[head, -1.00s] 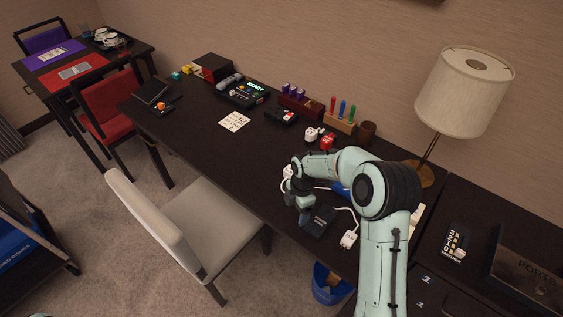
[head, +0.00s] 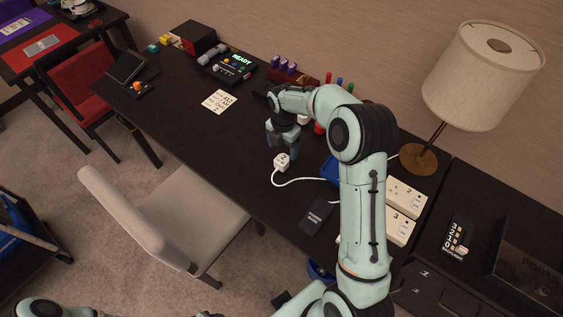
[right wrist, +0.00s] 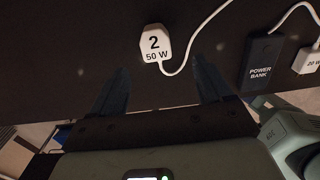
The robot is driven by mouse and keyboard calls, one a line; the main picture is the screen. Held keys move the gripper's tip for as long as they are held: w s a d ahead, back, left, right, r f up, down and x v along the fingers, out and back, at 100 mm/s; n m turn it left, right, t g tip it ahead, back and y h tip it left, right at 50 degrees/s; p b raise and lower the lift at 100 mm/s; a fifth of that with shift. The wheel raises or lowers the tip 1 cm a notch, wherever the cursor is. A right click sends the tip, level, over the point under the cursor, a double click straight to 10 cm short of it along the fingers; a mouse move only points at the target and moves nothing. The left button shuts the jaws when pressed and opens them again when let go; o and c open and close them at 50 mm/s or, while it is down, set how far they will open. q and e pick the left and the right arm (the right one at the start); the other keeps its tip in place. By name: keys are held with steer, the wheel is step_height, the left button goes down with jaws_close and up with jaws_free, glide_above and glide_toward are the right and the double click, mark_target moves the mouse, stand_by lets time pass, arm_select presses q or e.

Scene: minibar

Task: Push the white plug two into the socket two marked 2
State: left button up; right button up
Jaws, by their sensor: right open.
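The white plug two (head: 282,161), marked "2 50 W", lies on the dark desk with its white cable running right. In the right wrist view the plug (right wrist: 155,43) sits just beyond the fingertips, between their lines. My right gripper (head: 284,148) is open and empty, low over the desk close behind the plug; its two spread fingers (right wrist: 160,75) show in the wrist view. Socket two (head: 406,193), a white block marked 2, lies at the right behind my right forearm, partly hidden. My left gripper is out of view.
A white socket marked 3 (head: 399,226) lies in front of socket two. A black power bank (head: 317,215) lies right of the plug, and a blue item (head: 330,168) is partly behind my arm. A lamp (head: 419,158) stands behind. The desk left of the plug is clear.

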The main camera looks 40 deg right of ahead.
mark_target(282, 159)
step_height(282, 159, down, 3)
steer(key=shift+w+f, duration=0.1)
steer(key=shift+f, duration=0.1)
steer(key=f, duration=0.5)
steer(key=shift+w+d+f, duration=0.15)
steer(key=shift+w, duration=0.15)
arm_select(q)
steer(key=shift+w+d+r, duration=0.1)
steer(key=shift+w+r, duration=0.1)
arm_select(e)
steer(key=c, duration=1.2)
steer(key=shift+r, duration=0.2)
